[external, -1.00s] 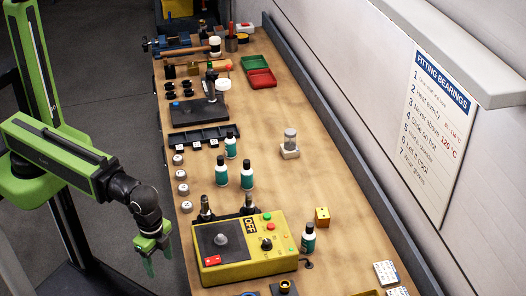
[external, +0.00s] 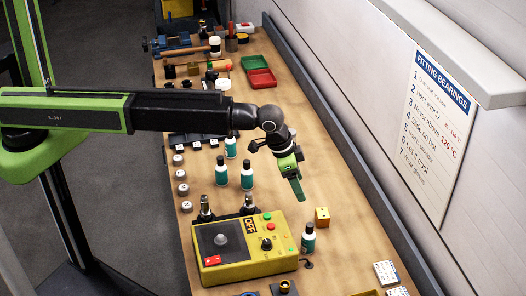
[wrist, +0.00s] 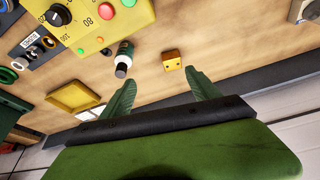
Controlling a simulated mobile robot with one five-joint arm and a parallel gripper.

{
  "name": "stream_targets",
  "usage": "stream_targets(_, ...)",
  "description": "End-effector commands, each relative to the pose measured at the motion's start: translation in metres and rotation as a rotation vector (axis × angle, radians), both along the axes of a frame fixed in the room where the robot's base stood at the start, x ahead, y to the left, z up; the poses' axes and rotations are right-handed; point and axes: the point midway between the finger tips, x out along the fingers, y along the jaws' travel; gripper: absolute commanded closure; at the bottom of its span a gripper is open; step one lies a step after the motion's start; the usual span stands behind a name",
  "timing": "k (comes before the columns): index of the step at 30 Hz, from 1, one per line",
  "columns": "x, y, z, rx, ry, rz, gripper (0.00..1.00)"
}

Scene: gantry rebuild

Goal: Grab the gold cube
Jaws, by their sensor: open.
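The gold cube (external: 322,216) sits on the wooden bench top, to the right of the yellow control box. In the wrist view the cube (wrist: 172,60) shows ahead of my fingers, between their directions and nearer the right one. My gripper (external: 298,189) is above the bench, up and to the left of the cube, apart from it. In the wrist view my gripper (wrist: 165,88) has its two green fingers spread with nothing between them.
The yellow control box (external: 248,250) and a teal bottle (external: 308,238) stand near the cube, the bottle just below it. Several more teal bottles (external: 247,175) stand to the left. A raised edge and wall with a sign (external: 434,140) run along the right. Bench right of the cube is clear.

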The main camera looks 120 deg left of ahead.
Motion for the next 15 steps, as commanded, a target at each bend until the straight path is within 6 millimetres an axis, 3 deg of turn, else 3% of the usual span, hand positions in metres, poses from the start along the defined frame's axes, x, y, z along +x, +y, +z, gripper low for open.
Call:
stream_targets(1,0.005,0.023,-0.002,0.012,-0.017,0.026,0.29)
stream_targets(4,0.006,0.043,-0.001,0.027,-0.037,0.048,0.29)
stream_targets(10,0.007,0.045,-0.007,0.029,-0.038,0.050,0.29)
stream_targets(15,0.015,0.050,-0.036,0.028,-0.037,0.049,0.29)
